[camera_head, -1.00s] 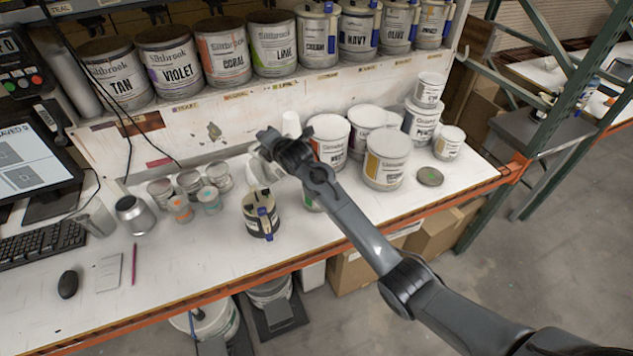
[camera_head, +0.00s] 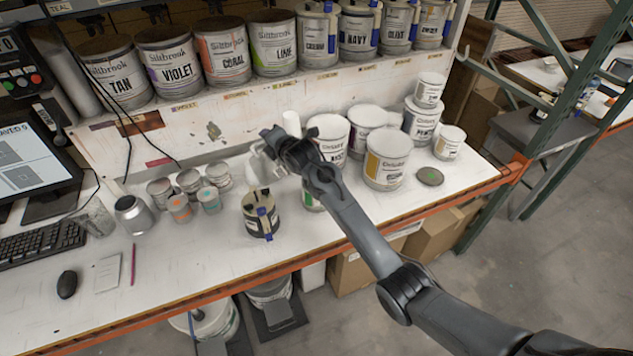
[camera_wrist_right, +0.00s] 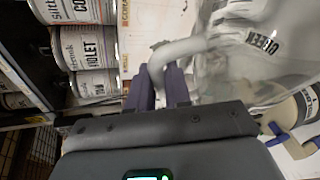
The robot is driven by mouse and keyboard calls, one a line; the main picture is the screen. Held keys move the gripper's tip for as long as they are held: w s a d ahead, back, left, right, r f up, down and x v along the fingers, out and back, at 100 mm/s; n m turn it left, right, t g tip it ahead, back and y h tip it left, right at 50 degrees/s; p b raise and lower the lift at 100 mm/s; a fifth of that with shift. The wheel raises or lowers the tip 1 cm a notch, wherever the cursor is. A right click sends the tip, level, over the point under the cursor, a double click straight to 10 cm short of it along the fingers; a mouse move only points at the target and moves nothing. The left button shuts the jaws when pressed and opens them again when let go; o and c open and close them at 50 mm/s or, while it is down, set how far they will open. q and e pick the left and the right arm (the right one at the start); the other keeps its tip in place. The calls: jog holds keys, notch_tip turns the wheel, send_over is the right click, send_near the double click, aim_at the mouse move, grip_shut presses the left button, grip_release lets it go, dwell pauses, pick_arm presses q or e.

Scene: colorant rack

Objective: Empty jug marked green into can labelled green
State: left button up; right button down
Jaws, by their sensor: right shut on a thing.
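My right gripper (camera_head: 276,150) is shut on the handle of a translucent whitish jug (camera_head: 259,168), above the bench. In the right wrist view, the gripper's purple fingers (camera_wrist_right: 164,88) pinch the pale handle, and the jug (camera_wrist_right: 250,65) shows a label reading GREEN. In the head view the gripper partly hides the jug. A can with a green patch (camera_head: 311,198) stands on the bench, mostly hidden behind my right forearm; its label cannot be read. My left gripper is not in view.
A dark open-looking can with a blue clip (camera_head: 262,216) stands in front of the jug. White paint cans (camera_head: 387,165) crowd the bench to the right, beside a dark disc with a green spot (camera_head: 430,176). Small cans (camera_head: 190,182) stand left.

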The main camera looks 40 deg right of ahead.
jog(key=shift+s+d+m, duration=0.15)
jog(key=shift+d+m, duration=0.15)
jog(key=shift+d, duration=0.2)
dwell(0.4)
jog(key=shift+d+y+b, duration=0.15)
jog(key=shift+y+b, duration=0.15)
jog(key=shift+b, duration=0.05)
jog(key=shift+s+d+f+t, duration=0.15)
jog(key=shift+d+t, duration=0.1)
jog(key=shift+t, duration=0.05)
jog(key=shift+d, duration=0.1)
jog(key=shift+s+d+f+m+b, duration=0.15)
jog(key=shift+d+m+b, duration=0.15)
jog(key=shift+s+d+f, duration=0.2)
jog(key=shift+d+f, duration=0.1)
jog(key=shift+d, duration=0.3)
jog(key=shift+s+d+f+m+b, duration=0.15)
jog(key=shift+d+m+b, duration=0.2)
jog(key=shift+b, duration=0.1)
jog(key=shift+s+d+t, duration=0.1)
jog(key=shift+d+t, duration=0.2)
